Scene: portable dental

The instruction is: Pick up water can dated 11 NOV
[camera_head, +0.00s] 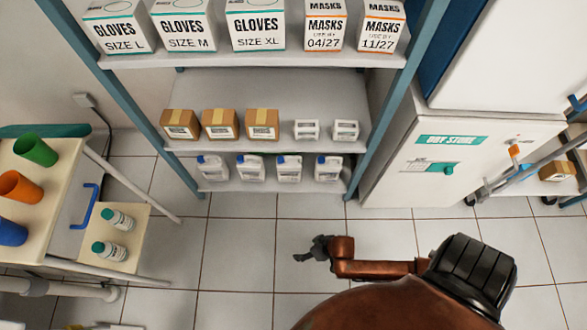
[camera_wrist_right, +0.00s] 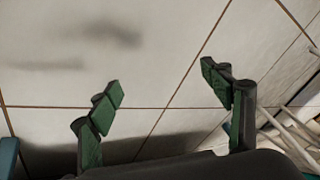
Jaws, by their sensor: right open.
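Several white water cans with blue caps (camera_head: 250,168) stand in a row on the lowest shelf in the head view. Their labels are too small to read, so I cannot tell which one is dated 11 NOV. My right gripper (camera_head: 314,249) is in front of the shelf, over the tiled floor, apart from the cans. In the right wrist view my right gripper (camera_wrist_right: 165,88) is open and empty, with only floor tiles between its green-padded fingers. My left gripper does not show.
The shelf unit (camera_head: 285,59) also holds glove boxes (camera_head: 185,30), mask boxes (camera_head: 324,28) and brown cartons (camera_head: 220,124). A trolley with cups (camera_head: 36,150) stands left. A white dry store cabinet (camera_head: 440,170) stands right. Floor before the shelf is clear.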

